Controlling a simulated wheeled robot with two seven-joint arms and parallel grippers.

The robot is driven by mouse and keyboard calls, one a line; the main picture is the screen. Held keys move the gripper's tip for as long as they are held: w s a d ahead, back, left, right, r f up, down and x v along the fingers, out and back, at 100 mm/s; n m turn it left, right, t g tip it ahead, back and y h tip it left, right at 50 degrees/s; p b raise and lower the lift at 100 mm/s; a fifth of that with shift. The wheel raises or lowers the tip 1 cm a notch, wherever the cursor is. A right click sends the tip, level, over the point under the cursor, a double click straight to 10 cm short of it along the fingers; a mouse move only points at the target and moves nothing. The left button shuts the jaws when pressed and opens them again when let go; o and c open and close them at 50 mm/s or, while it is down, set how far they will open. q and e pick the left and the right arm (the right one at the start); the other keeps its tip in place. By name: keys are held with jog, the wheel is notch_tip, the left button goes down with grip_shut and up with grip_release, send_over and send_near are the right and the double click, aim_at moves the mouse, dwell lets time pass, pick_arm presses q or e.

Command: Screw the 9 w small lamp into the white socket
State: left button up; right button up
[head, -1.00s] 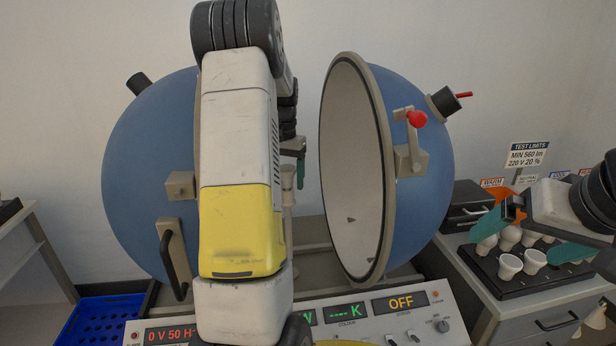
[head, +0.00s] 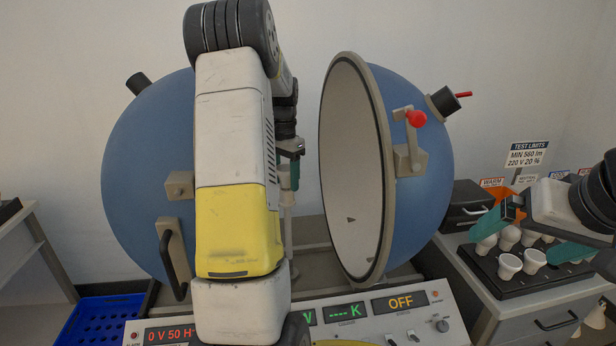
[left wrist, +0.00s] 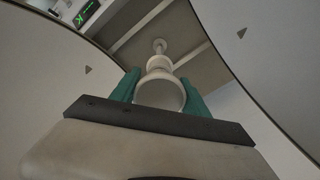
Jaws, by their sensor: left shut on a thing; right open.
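My left gripper (head: 290,172) is between the two halves of the open blue sphere, partly behind my own arm. The left wrist view shows its teal fingers shut on a white lamp (left wrist: 160,94). The lamp is in line with the white socket (left wrist: 159,63) on its post, which also shows in the head view (head: 288,202). I cannot tell whether the lamp touches the socket or sits in it. No wattage is readable. My right gripper (head: 532,237) is open above the lamp tray at the right, with nothing visibly held.
The sphere's right half (head: 418,190) stands open with its white inside showing. The control panel (head: 380,322) in front reads OFF. A dark tray (head: 508,288) holds several white lamps on the right bench. A blue crate (head: 98,318) is at lower left.

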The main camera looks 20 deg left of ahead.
pick_arm(q)
jog(key=m, duration=0.5)
jog(key=shift+a, duration=0.15)
jog(key=m, duration=1.3)
jog(key=shift+w+m, duration=0.1)
jog(key=shift+m, duration=0.2)
jog(key=o, duration=1.3)
jog(key=shift+c, duration=0.2)
